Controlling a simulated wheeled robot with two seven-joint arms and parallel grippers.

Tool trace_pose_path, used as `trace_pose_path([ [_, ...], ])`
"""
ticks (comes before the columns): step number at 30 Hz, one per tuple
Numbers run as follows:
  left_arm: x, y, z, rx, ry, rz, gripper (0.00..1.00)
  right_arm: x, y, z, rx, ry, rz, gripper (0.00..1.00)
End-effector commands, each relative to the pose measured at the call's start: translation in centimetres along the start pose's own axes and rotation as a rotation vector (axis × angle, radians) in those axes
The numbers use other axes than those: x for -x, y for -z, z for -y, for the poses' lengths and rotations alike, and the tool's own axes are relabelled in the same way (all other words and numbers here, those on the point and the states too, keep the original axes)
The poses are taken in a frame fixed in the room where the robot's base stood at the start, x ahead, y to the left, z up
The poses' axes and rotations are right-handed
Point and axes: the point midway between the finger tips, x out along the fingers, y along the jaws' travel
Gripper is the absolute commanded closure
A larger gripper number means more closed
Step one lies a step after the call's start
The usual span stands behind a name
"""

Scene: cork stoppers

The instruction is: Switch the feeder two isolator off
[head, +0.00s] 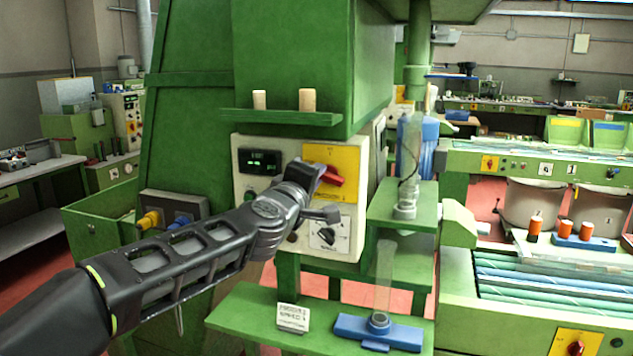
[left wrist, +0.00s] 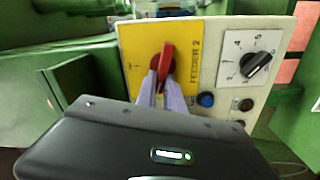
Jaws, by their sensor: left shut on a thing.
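The feeder two isolator is a red rotary handle (left wrist: 167,60) on a yellow plate (left wrist: 188,33) lettered FEEDER 2. In the head view the red handle (head: 333,177) points to the right, roughly horizontal with a slight downward tilt. My left gripper (left wrist: 160,84) is shut on the handle, one finger on each side of it, with its red tip showing beyond the fingers. In the head view my left gripper (head: 318,174) covers the handle's left part and some of the yellow plate (head: 340,155). My right gripper is not in view.
The cream control panel (head: 248,190) also carries a green-lit display (head: 263,162), a black numbered dial (left wrist: 257,64) and a blue button (left wrist: 206,100). Two corks stand on the green shelf (head: 285,117) above. Below is a green shelf with a white card (head: 293,317) and blue stand (head: 378,332).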

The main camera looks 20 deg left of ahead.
Motion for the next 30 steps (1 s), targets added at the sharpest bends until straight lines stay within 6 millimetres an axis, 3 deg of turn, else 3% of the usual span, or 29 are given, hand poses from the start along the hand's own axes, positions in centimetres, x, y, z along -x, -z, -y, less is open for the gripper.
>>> trace_pose_path([
  [12,-0.01,-0.14,0.65,0.257,0.002,0.001,1.0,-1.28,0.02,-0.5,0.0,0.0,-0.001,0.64],
  [29,-0.02,-0.18,0.64,0.301,0.002,0.002,1.0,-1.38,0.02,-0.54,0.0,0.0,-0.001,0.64],
  [30,-0.02,-0.19,0.64,0.301,0.002,0.002,0.86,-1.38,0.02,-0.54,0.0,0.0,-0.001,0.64],
])
